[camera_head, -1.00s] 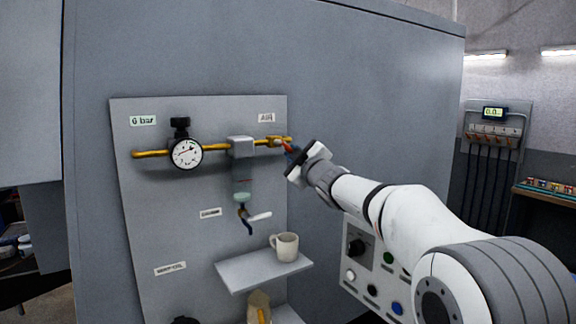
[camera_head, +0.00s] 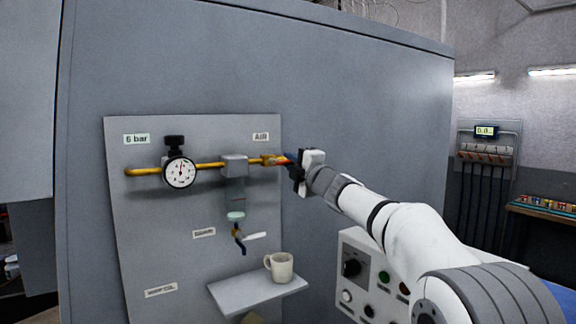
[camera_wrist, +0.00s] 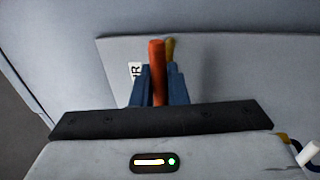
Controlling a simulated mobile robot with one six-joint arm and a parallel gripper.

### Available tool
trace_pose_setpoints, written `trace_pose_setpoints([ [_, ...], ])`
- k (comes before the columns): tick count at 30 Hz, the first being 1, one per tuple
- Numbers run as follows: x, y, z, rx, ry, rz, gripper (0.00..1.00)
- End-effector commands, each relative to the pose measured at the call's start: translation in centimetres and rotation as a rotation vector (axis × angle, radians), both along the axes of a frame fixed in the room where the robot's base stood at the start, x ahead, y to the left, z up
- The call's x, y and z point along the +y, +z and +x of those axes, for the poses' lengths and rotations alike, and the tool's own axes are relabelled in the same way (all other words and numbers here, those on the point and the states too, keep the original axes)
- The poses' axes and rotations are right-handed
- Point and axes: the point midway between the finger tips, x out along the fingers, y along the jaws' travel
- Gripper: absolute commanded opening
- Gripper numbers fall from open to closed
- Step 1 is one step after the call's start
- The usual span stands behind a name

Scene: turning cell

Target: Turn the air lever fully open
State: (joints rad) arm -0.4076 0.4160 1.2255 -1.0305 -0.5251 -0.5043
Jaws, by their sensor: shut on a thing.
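The air lever (camera_wrist: 157,70) is a red-orange handle. In the wrist view it stands between the two blue fingers of my gripper (camera_wrist: 158,88), which is shut on it. In the head view my gripper (camera_head: 288,160) is at the right end of the yellow air pipe (camera_head: 207,166), just past the AIR label (camera_head: 261,137). The lever is mostly hidden there by the fingers; a small red part shows. The brass valve body (camera_head: 268,160) sits just left of the fingers.
A pressure gauge (camera_head: 180,173) and a filter bowl (camera_head: 236,195) hang on the grey panel (camera_head: 140,240). A control box (camera_head: 355,292) stands under my arm.

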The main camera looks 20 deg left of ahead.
Motion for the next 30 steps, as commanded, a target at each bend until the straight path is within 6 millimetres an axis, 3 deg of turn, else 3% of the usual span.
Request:
trace_pose_setpoints([
  [16,-0.01,-0.47,0.16,-0.012,-0.001,-0.022,0.0],
  [17,-0.01,-0.47,0.16,-0.012,-0.001,-0.021,0.16],
  [22,0.0,-0.27,0.09,-0.014,-0.001,-0.018,0.3],
  [30,-0.09,-0.14,-0.07,-0.015,0.0,-0.015,0.31],
])
